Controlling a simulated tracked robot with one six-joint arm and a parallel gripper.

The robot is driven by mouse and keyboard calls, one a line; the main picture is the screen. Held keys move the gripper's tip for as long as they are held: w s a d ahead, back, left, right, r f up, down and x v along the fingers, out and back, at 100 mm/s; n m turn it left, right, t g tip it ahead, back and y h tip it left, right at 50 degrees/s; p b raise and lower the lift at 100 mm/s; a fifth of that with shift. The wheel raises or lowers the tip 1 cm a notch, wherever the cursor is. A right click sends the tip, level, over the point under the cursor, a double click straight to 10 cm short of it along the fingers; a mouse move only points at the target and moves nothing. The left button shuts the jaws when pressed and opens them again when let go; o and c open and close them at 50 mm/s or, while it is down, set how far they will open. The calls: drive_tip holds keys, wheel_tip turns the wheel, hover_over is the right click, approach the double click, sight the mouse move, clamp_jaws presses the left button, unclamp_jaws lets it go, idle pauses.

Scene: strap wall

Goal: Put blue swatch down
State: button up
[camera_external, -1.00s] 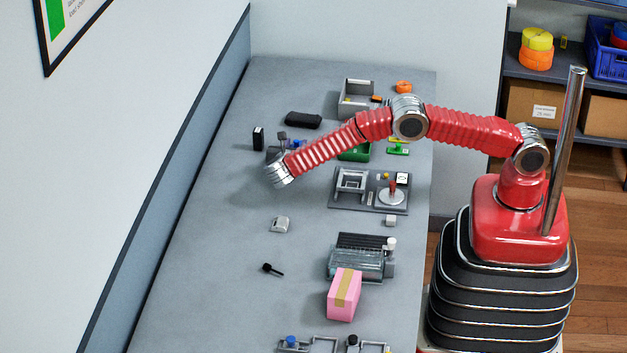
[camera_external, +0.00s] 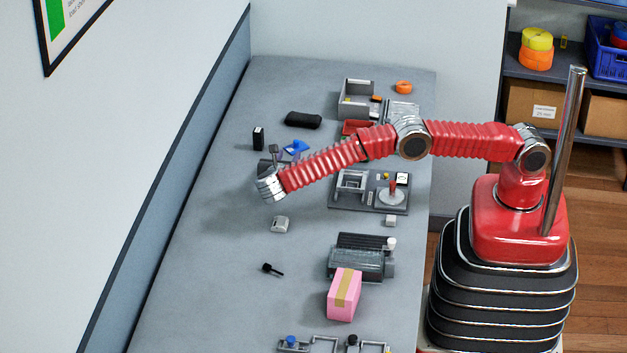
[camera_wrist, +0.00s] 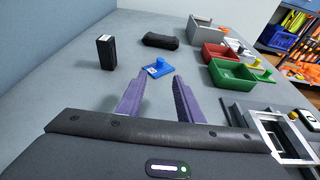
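The blue swatch (camera_external: 296,147) lies on the grey table at its far part, with a raised knob on it. It also shows in the wrist view (camera_wrist: 157,70), just beyond my gripper's fingertips. My gripper (camera_wrist: 156,78) is open, its two purple fingers spread apart with nothing between them. In the external view my gripper (camera_external: 280,152) is partly hidden behind my wrist and points toward the far end of the table, close to the swatch.
A black upright box (camera_wrist: 106,52) stands left of the swatch, and a black case (camera_wrist: 160,41) lies behind it. A red tray (camera_wrist: 218,54) and a green tray (camera_wrist: 240,77) are to the right. A grey bin (camera_wrist: 207,32) stands farther back. Bare table surrounds the swatch.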

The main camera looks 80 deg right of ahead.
drive_tip(key=shift+r, duration=0.1)
idle(0.5)
drive_tip(key=shift+d+r, duration=0.15)
drive_tip(key=shift+r, duration=0.05)
drive_tip(key=s+d+r+m+t+y, duration=0.1)
drive_tip(key=s+d+r+m+y, duration=0.25)
drive_tip(key=s+r, duration=0.55)
drive_tip(key=s+d+r+m+y, duration=0.3)
drive_tip(key=s+r+m+y, duration=0.15)
drive_tip(key=s+r, duration=0.5)
drive_tip(key=s+a+m+t+y, duration=0.1)
drive_tip(key=s+m+y, duration=0.1)
drive_tip(key=s, duration=0.7)
drive_tip(key=s+a+f+m+t+y, duration=0.1)
drive_tip(key=s+m, duration=0.3)
drive_tip(key=s, duration=0.5)
drive_tip(key=s+a+f+m+t+y, duration=0.1)
drive_tip(key=s+a+m+t+y, duration=0.1)
drive_tip(key=s, duration=0.6)
drive_tip(key=shift+s+a+m+t+y, duration=0.3)
drive_tip(key=shift+s+m+y, duration=0.1)
drive_tip(key=shift+m+y, duration=0.5)
